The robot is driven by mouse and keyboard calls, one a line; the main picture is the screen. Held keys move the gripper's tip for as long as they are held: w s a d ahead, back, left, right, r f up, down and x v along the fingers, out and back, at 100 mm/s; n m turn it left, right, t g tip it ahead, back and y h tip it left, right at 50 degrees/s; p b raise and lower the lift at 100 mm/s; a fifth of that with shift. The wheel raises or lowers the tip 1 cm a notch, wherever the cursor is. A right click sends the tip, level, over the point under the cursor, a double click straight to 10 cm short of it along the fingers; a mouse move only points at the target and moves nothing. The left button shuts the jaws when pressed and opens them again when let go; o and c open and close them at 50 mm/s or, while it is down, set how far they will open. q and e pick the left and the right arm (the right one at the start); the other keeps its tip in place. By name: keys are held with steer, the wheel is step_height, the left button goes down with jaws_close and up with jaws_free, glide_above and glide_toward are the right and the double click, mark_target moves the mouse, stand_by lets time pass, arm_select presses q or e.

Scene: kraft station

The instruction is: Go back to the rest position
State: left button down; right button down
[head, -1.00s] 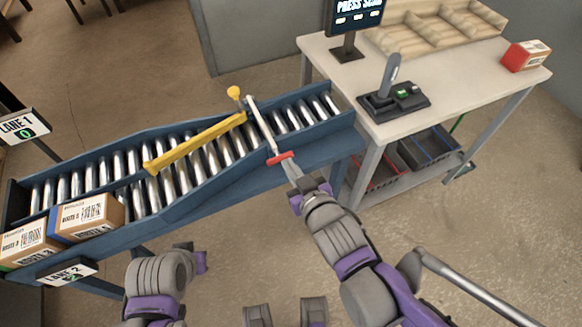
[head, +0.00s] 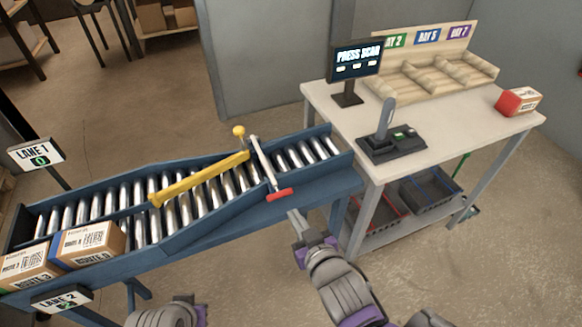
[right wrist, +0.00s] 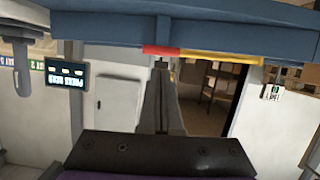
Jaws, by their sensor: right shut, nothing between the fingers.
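My right gripper (head: 293,215) is shut and empty in the head view, just in front of the conveyor's near rail and below the red end of the white lever (head: 264,160). A gap shows between the fingertips and the red handle (head: 280,194). In the right wrist view the closed fingers (right wrist: 160,68) point towards the blue conveyor edge (right wrist: 230,32), with the red and yellow parts just beyond. Part of my left arm shows at the bottom of the head view; its gripper is out of frame.
The blue roller conveyor (head: 180,247) carries a yellow diverter bar (head: 200,179) and two boxes, one of them labelled Route (head: 90,243), at its left end. A white table (head: 440,150) at right holds a screen (head: 356,60), a scanner stand (head: 392,147) and a red-ended box (head: 520,101).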

steer(key=s+d+m+g+h+p, duration=0.4)
steer(key=s+d+g+p, duration=0.4)
steer(key=s+d, duration=0.4)
steer(key=shift+s+d+r+p, duration=0.2)
steer(key=shift+d+p, duration=0.25)
steer(key=shift+p, duration=0.15)
